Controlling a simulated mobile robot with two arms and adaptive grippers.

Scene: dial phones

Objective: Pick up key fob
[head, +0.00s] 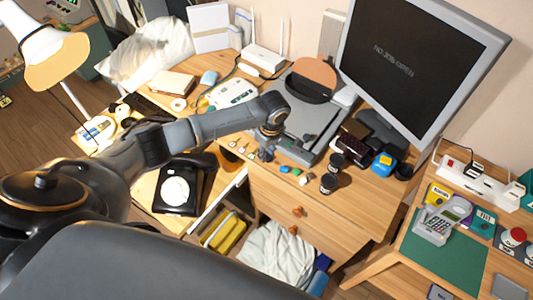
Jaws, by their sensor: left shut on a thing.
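My left gripper (267,154) reaches down over the front of the wooden desk, beside the grey turntable. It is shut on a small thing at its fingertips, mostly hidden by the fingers. I cannot tell from this view whether that is the key fob. My right gripper is not in view.
The turntable (318,128) stands behind the gripper, with a large monitor (420,65) to its right. Two dark cylinders (329,183) stand at the desk's front. A black dial phone (176,190) is lower left. A green mat (440,252) with a card terminal (436,222) is at right.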

